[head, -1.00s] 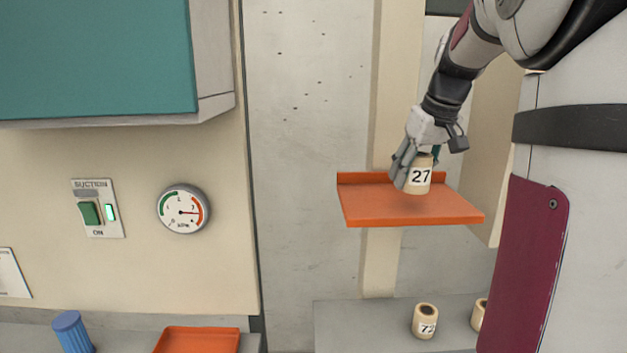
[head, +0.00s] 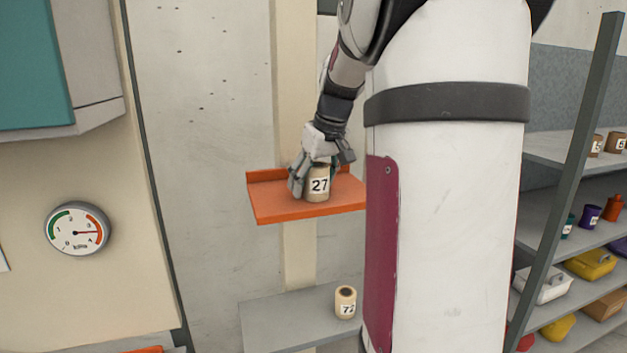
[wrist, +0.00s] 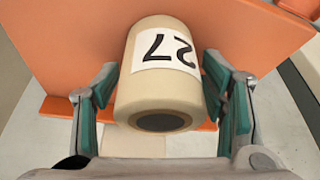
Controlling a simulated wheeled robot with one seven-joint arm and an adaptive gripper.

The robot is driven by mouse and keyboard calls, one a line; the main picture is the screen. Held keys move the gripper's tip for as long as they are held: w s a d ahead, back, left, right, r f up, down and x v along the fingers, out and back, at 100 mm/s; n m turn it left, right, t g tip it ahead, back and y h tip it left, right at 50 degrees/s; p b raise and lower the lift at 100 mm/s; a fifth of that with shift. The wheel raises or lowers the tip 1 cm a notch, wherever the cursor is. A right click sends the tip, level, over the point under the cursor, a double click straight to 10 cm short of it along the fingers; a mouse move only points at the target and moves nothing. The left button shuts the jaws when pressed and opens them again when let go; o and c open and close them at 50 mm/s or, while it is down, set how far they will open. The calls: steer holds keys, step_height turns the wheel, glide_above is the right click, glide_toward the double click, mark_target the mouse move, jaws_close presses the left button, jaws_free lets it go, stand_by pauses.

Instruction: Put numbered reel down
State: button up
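The cream reel numbered 27 (head: 318,184) stands upright on the orange tray-like shelf (head: 278,212), near its front edge. It also shows in the wrist view (wrist: 160,90), its label upside down and its dark end hole towards the camera. My gripper (head: 318,172) is over the reel from above, one finger on each side. In the wrist view my gripper (wrist: 160,82) appears open, with narrow gaps between the teal pads and the reel's sides. The reel's underside is hidden.
Another reel, numbered 72 (head: 345,303), stands on a grey ledge (head: 270,323) below. A pressure gauge (head: 77,229) is on the left wall. A shelf rack (head: 575,235) with bottles and boxes is at the right. The orange shelf has bare room left of the reel.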

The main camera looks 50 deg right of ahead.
steer(key=shift+r, duration=0.1)
steer(key=v, duration=1.2)
steer(key=s+a+f+n, duration=0.1)
steer(key=a+f, duration=0.1)
steer(key=a, duration=0.7)
steer(key=a+f+n, duration=0.1)
steer(key=a+f, duration=0.1)
steer(key=a, duration=0.7)
steer(key=s+a+f, duration=0.4)
steer(key=a+f, duration=0.1)
steer(key=a, duration=0.2)
steer(key=s+a+f+n+t+y+b, duration=0.1)
steer(key=s+a+f, duration=0.3)
steer(key=a+f, duration=0.2)
steer(key=shift+a, duration=0.45)
steer(key=shift+s, duration=0.2)
steer(key=shift+c, duration=0.2)
